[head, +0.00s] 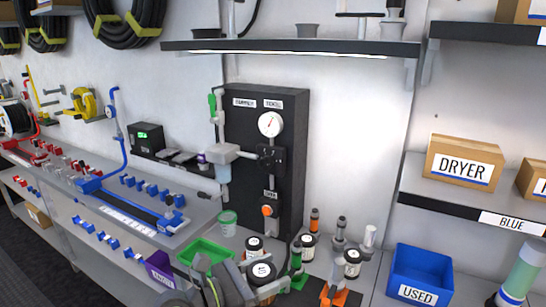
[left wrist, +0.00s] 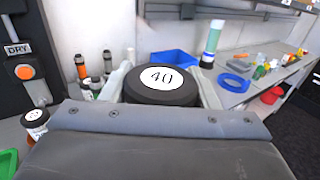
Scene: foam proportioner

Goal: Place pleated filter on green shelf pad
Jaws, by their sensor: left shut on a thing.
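My left gripper (head: 240,282) is at the bottom middle of the head view. It is shut on a dark round jar (head: 263,270) with a black lid and a white label. In the left wrist view the jar (left wrist: 160,86) sits between the two pale fingers, and its label reads 40. Its lower part is mostly hidden. I cannot make out a pleated filter for certain, nor a green shelf pad. A green tray (head: 186,256) lies left of the gripper. My right gripper is not in view.
Several small jars, one of them here (head: 254,246), and upright tools crowd the bench around the gripper. A blue bin (head: 420,272) marked USED stands at right. A black panel (head: 262,160) rises behind. Shelves with a DRYER box (head: 463,163) are on the right wall.

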